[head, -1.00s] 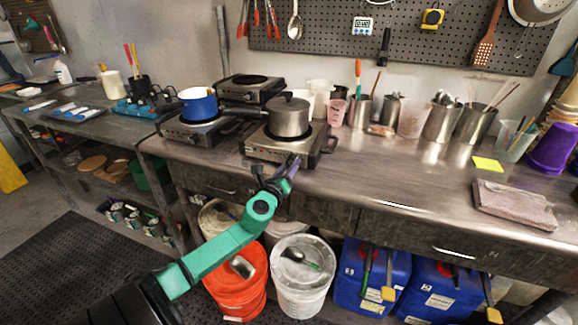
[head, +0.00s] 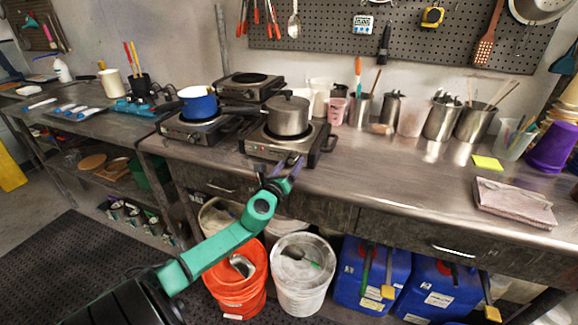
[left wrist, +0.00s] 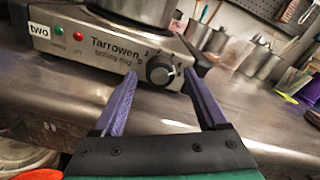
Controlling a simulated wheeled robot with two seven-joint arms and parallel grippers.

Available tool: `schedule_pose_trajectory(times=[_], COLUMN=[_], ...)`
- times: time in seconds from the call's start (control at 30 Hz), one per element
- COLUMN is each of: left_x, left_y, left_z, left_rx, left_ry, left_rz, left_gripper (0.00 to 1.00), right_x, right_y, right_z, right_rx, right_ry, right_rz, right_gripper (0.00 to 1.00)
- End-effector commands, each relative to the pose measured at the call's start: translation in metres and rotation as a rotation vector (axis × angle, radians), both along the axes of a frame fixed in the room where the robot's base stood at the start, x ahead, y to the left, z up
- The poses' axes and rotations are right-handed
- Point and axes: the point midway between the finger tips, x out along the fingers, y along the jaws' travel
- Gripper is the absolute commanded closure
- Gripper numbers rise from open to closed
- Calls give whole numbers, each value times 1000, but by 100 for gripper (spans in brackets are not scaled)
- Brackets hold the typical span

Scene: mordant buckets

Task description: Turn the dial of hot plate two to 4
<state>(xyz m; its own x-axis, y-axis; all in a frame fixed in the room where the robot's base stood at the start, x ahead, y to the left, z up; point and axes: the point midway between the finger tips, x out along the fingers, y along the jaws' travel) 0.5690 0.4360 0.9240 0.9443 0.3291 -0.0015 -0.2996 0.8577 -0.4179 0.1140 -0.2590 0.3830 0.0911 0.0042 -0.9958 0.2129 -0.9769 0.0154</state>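Hot plate two (head: 262,145) stands near the counter's front edge with a lidded steel saucepan (head: 288,116) on it. In the left wrist view its front panel (left wrist: 110,50) shows a "two" label (left wrist: 39,31), a green and a red light, and a round black and silver dial (left wrist: 160,70) at the right end. The dial's exact setting is too small to read. My left gripper (head: 282,164) is in front of the panel. In the left wrist view its purple fingers (left wrist: 160,82) are spread, with the dial beyond and between the tips, not visibly touched. My right gripper is not in view.
A hot plate with a blue pot (head: 198,104) stands to the left, and another hot plate (head: 249,86) is behind. Steel canisters (head: 442,120) line the back. An orange bucket (head: 236,282) and a white bucket (head: 298,275) sit below.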

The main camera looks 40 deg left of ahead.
Motion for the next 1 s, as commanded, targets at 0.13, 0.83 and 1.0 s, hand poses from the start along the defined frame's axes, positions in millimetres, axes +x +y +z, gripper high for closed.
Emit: schedule_pose_trajectory(times=[0.13,0.83,1.0], left_x=[0,-124,-137], left_y=[0,-43,-48], left_z=[0,-4,0], left_rx=[-1,-4,0], left_ry=[-1,2,0], left_rz=[0,1,1], left_gripper=[25,25,25], right_x=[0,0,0], right_y=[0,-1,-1], right_z=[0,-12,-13], right_rx=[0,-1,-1], right_ry=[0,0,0], right_rz=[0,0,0], right_gripper=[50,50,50])
